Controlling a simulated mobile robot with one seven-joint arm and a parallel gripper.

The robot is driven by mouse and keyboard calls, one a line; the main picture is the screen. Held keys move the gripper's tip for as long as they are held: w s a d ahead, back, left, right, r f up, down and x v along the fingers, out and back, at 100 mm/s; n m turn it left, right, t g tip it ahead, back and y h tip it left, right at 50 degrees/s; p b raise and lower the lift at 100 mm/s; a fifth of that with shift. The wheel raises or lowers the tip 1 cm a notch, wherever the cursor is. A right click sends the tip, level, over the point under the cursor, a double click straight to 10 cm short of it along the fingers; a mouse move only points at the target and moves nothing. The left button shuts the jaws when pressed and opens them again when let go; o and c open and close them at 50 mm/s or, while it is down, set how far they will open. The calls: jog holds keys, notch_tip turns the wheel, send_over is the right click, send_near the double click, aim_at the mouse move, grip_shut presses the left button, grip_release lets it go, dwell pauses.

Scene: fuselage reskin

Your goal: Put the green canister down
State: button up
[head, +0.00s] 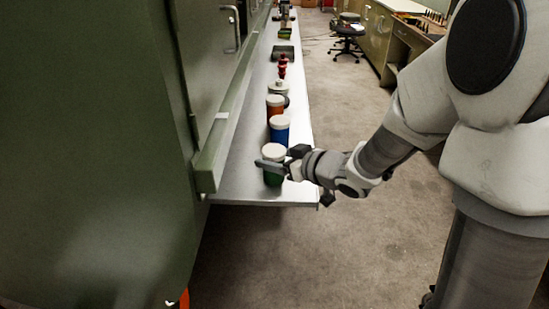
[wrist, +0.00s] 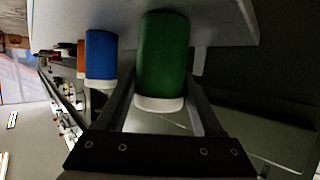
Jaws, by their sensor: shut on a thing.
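The green canister (head: 272,178) with a white lid is at the near end of the metal shelf, in the head view. My gripper (head: 274,166) is around it from the right and shut on it. In the wrist view, the green canister (wrist: 162,60) fills the space between my two fingers (wrist: 162,95). The canister looks upright in the head view, at or just above the shelf surface; I cannot tell whether its base touches.
The long metal shelf (head: 240,190) runs away along the green fuselage wall (head: 90,150). A blue canister (head: 280,132) stands just behind the green one, then an orange canister (head: 274,107). Red items and trays stand farther back. Shelf near the front corner is bare.

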jog(key=o, duration=1.5)
